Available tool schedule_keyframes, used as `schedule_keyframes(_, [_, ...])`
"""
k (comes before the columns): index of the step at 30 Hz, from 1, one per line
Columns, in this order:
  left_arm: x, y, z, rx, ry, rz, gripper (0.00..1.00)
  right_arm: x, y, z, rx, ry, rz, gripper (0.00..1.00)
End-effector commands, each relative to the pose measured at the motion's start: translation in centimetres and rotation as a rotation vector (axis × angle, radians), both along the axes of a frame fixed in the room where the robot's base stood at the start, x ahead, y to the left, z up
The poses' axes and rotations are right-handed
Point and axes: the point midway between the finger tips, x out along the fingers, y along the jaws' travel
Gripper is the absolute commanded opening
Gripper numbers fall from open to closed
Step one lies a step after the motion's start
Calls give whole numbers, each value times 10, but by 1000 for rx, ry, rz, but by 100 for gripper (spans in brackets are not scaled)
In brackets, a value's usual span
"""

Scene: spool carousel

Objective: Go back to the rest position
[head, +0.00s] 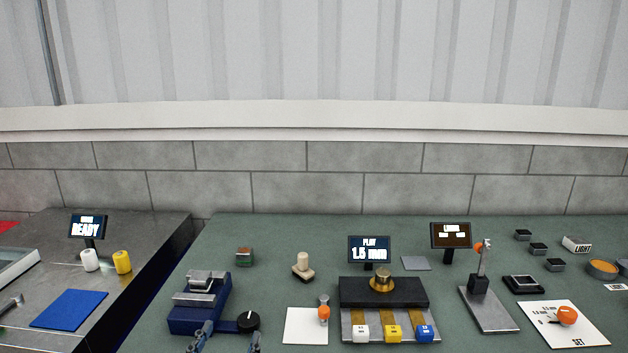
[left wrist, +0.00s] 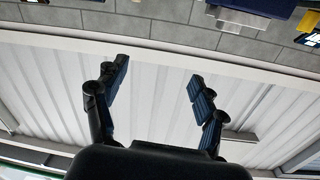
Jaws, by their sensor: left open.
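My left gripper (head: 231,340) shows at the bottom edge of the head view, with its two fingertips apart, in front of the blue fixture (head: 198,318) with metal blocks on top. In the left wrist view the left gripper (left wrist: 157,76) has its fingers spread with nothing between them. My right gripper is in neither view.
The green bench (head: 330,235) holds a black dial (head: 248,321), a white card (head: 305,326), a dark spool station (head: 383,292) with white, yellow and blue blocks, and a metal stand (head: 488,309). A steel table (head: 150,240) with a blue mat (head: 69,309) stands left.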

Motion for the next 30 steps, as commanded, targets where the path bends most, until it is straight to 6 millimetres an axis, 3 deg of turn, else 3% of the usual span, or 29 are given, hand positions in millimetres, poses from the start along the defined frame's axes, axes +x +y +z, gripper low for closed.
schedule_keyframes(1, [-15,15,-35,-6,138,47,71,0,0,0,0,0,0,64])
schedule_keyframes(3, [-40,31,-80,-2,326,96,71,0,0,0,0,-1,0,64])
schedule_keyframes(6, [-83,47,-133,11,571,130,71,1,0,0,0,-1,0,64])
schedule_keyframes(9, [-127,55,-170,26,770,136,71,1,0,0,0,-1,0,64])
schedule_keyframes(15, [-205,60,-212,48,1072,104,71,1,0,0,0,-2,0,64])
schedule_keyframes(20, [-263,60,-229,64,1276,55,71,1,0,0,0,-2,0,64])
schedule_keyframes(22, [-252,59,-250,67,1271,57,71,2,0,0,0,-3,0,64])
schedule_keyframes(30, [-240,56,-330,72,1301,56,71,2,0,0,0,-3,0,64])
